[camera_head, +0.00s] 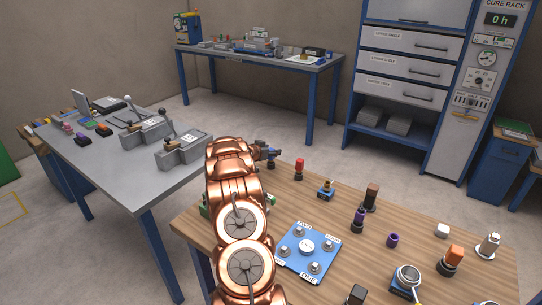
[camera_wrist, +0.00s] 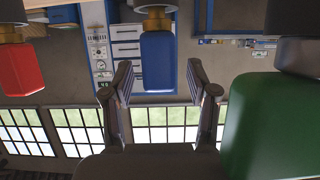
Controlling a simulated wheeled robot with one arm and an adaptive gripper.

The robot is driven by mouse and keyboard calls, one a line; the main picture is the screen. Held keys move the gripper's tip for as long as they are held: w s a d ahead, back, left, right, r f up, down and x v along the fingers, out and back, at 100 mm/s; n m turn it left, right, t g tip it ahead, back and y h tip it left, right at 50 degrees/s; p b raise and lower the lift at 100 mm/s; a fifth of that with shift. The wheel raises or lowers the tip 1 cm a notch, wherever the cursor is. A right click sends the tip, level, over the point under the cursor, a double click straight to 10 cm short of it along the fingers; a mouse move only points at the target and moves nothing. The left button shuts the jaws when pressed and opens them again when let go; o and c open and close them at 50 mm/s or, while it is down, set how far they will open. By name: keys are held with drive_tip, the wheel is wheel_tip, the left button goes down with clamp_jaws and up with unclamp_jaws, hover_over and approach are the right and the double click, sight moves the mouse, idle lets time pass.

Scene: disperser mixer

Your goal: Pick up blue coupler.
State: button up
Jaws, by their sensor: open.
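The blue coupler (camera_wrist: 158,60) is a rounded blue block with a brass collar, seen upside down at the top middle of the wrist view. My gripper (camera_wrist: 161,78) is open. Its two dark fingers show left and right of the blue block with gaps on both sides, and nothing is held. How far the fingertips are from the coupler in depth I cannot tell. In the head view my gripper (camera_head: 263,153) is at the far edge of the wooden table, partly hidden by my copper arm. I cannot surely make out the blue coupler there.
A red block (camera_wrist: 20,68) is left and a large green block (camera_wrist: 266,125) is close at right in the wrist view. The wooden table (camera_head: 345,265) also carries a blue plate (camera_head: 293,255), purple cup (camera_head: 392,240) and several fittings. A grey bench (camera_head: 118,165) stands left.

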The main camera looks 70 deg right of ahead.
clamp_jaws()
idle(0.5)
